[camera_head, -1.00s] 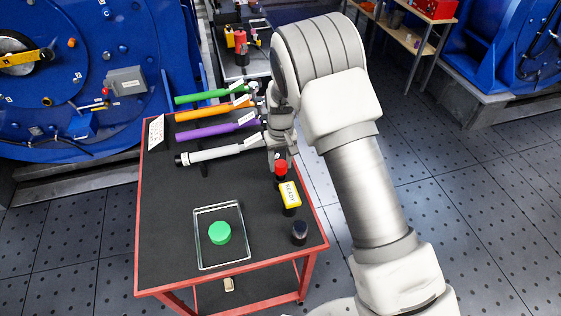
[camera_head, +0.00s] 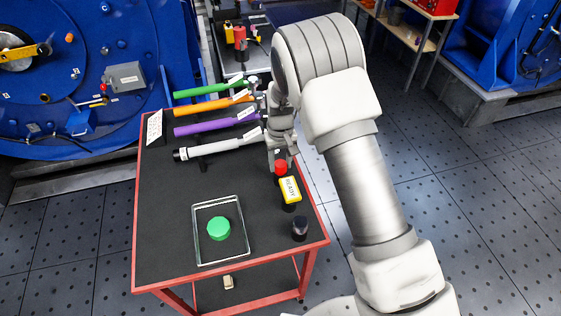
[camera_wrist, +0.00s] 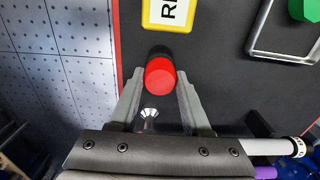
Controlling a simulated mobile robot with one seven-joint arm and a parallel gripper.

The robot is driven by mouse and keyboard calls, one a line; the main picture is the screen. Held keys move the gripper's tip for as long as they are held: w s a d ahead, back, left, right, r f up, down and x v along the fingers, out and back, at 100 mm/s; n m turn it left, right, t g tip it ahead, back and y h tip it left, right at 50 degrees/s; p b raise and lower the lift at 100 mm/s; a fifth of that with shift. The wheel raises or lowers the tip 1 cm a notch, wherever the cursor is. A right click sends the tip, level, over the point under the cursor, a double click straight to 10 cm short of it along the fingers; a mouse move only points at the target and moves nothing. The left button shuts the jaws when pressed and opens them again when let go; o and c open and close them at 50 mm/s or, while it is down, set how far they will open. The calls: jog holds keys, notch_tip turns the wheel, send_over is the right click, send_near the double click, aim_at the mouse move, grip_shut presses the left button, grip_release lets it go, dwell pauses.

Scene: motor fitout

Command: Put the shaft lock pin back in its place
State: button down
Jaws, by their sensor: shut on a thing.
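A red-capped, dark-bodied piece (camera_head: 281,167), which looks like the shaft lock pin, stands near the right edge of the black-topped cart. In the wrist view its round red cap (camera_wrist: 160,76) sits between the two fingers. My gripper (camera_head: 282,165) reaches down over it from above and is shut on it. The wrist view shows my gripper (camera_wrist: 160,84) with one finger on each side of the cap. The lower part of the piece is largely hidden, and I cannot tell whether it touches the cart top.
A dark knob (camera_head: 300,228) and a clear tray (camera_head: 197,245) with a green disc (camera_head: 218,228) are nearer. Green, orange, purple and white-grey handled tools (camera_head: 215,131) lie at left. Blue machines (camera_head: 130,40) stand behind.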

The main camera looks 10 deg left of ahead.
jog(key=shift+f, duration=0.4)
jog(key=shift+c, duration=1.4)
grip_release()
jog(key=shift+r, duration=0.1)
notch_tip(320, 180, up, 17)
jog(key=shift+r, duration=0.2)
